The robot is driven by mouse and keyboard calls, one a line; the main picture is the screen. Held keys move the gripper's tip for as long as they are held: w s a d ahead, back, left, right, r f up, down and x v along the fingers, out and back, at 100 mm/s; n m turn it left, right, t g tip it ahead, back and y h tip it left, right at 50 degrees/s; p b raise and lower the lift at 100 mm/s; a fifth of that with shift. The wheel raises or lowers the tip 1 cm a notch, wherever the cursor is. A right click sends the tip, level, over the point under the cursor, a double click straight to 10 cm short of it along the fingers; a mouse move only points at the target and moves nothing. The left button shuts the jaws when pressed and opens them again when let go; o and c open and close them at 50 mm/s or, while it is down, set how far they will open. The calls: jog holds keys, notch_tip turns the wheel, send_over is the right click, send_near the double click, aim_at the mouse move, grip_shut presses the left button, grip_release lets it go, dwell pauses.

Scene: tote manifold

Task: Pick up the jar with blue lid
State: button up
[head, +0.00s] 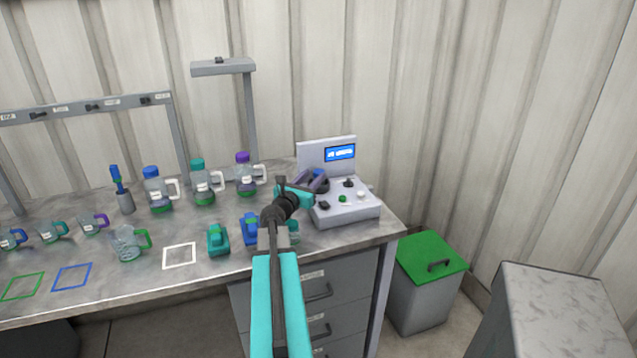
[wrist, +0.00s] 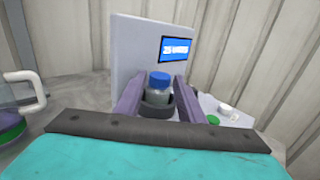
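The jar with blue lid (wrist: 159,88) stands upright in a dark round holder (wrist: 157,106) on the grey machine in the wrist view. A gap shows between the jar and the right finger; contact on the left is unclear. In the head view my gripper (head: 316,181) is over the left part of the machine (head: 348,208), and it hides most of the jar there.
The machine has a lit screen (head: 340,153) on its upright panel and knobs on its right side. A purple-lidded jug (head: 244,176) stands to the left. Blue and teal objects (head: 218,240) lie near the bench front. A green-lidded bin (head: 429,285) stands right of the bench.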

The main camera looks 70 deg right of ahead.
aim_at(317, 175)
jog(key=shift+d, duration=0.15)
jog(key=shift+s+d+f+p, duration=0.1)
jog(key=shift+d+p, duration=0.2)
jog(key=shift+d, duration=0.5)
jog(key=shift+s+d+f+p, duration=0.15)
jog(key=shift+d+p, duration=0.1)
jog(key=shift+d, duration=0.6)
jog(key=shift+s+d+f+p, duration=0.1)
jog(key=shift+d+p, duration=0.2)
jog(key=shift+d, duration=0.5)
jog(key=c, duration=0.7)
